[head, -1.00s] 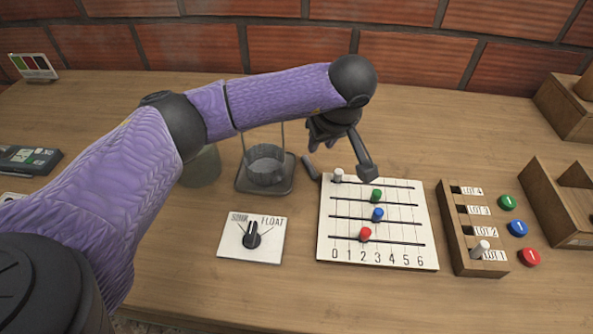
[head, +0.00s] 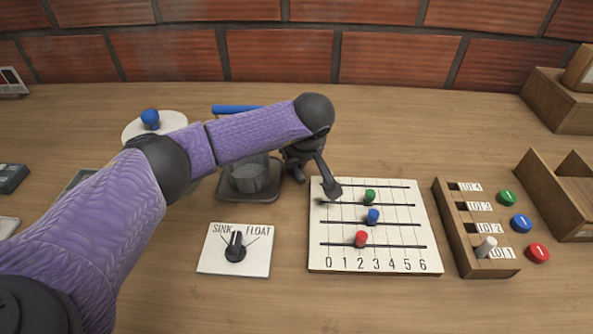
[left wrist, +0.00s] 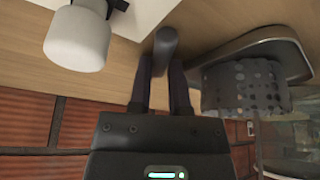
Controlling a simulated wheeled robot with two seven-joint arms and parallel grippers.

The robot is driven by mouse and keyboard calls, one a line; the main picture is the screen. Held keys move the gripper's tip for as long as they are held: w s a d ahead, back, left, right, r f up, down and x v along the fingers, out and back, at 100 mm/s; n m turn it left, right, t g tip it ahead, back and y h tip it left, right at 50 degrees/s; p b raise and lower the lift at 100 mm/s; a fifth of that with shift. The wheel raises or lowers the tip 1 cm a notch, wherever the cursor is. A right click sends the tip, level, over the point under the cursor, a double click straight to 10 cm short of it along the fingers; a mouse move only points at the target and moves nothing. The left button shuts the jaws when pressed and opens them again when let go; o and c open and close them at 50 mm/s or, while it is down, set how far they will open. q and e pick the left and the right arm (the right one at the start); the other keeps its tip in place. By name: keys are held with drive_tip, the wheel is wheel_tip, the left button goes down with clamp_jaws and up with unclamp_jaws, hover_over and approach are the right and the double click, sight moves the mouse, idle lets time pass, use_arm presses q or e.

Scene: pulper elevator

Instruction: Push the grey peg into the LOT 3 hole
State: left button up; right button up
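The pale grey peg (head: 486,247) stands upright at the LOT 1 place of a wooden block (head: 447,215), to the right of the slider board. The LOT 3 hole (head: 461,207), second from the back, looks dark and empty. My left gripper (head: 315,182) is low over the slider board's back left corner, well left of the peg. In the left wrist view its two fingers (left wrist: 160,85) have a gap between them. A dark rounded piece (left wrist: 166,45) shows around the fingertips; I cannot tell if they touch it. My right gripper is not in view.
The slider board (head: 425,235) has green, blue and red knobs; its pale knob (left wrist: 78,42) shows in the left wrist view. A perforated cup (head: 248,177) stands left of my gripper. Round buttons (head: 520,223) and a wooden tray (head: 560,205) lie right of the block.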

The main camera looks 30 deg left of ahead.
use_arm(q)
clamp_jaws()
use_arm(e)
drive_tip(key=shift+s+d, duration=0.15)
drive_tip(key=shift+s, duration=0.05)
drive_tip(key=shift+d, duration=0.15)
